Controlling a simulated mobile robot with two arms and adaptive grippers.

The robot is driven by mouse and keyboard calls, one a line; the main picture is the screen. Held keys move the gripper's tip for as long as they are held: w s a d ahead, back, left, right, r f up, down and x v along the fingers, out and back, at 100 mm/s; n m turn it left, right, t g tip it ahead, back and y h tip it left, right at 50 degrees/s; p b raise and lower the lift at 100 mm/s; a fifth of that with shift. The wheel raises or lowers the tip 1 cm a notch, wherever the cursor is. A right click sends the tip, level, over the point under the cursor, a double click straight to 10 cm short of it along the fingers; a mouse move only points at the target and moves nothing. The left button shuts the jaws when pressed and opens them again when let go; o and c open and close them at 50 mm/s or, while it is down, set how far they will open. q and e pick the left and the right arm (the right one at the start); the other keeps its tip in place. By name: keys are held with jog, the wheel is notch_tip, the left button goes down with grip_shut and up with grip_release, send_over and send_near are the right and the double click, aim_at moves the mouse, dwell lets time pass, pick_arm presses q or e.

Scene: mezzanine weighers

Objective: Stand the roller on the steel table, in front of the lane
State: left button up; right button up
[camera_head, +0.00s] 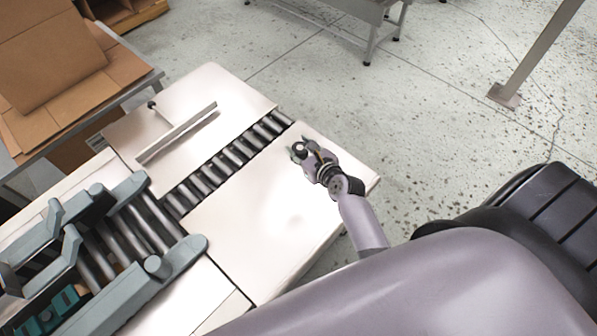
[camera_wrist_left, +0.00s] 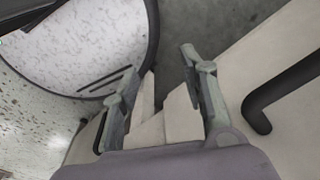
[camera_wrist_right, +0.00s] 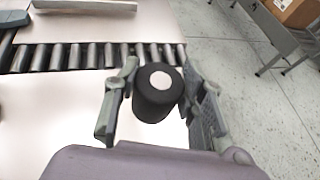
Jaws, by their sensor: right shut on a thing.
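The roller (camera_wrist_right: 155,95) is a short black cylinder with a pale round centre on its end. In the right wrist view it sits between the fingers of my right gripper (camera_wrist_right: 160,100), which is shut on it. In the head view my right gripper (camera_head: 302,151) is over the steel table (camera_head: 262,211), near its right edge, on the near side of the lane (camera_head: 228,160) of metal rollers. I cannot tell whether the roller touches the table. My left gripper (camera_wrist_left: 163,90) shows in its wrist view with its fingers apart and nothing between them.
A grey-green machine with bars (camera_head: 130,245) stands at the left end of the lane. A metal rail (camera_head: 176,133) lies beyond the lane. Cardboard (camera_head: 55,65) is stacked at the upper left. The table between lane and near edge is bare.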

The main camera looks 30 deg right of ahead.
jog(key=shift+s+a+m+h+p, duration=0.3)
jog(key=shift+a+p, duration=0.1)
jog(key=shift+p, duration=0.1)
jog(key=shift+s+a+f+h+p, duration=0.3)
jog(key=shift+a+p, duration=0.15)
jog(key=shift+p, duration=0.1)
jog(key=shift+a+f, duration=0.1)
jog(key=shift+f, duration=0.25)
pick_arm(q)
notch_tip(320, 180, down, 16)
jog(key=b, duration=1.9)
jog(key=shift+w+d+b, duration=0.3)
jog(key=shift+w, duration=0.1)
pick_arm(e)
notch_tip(320, 180, down, 20)
jog(key=shift+r, duration=0.15)
jog(key=shift+f, duration=0.2)
pick_arm(q)
jog(key=shift+f, duration=0.1)
pick_arm(e)
jog(key=o, duration=1.2)
jog(key=shift+o, duration=0.2)
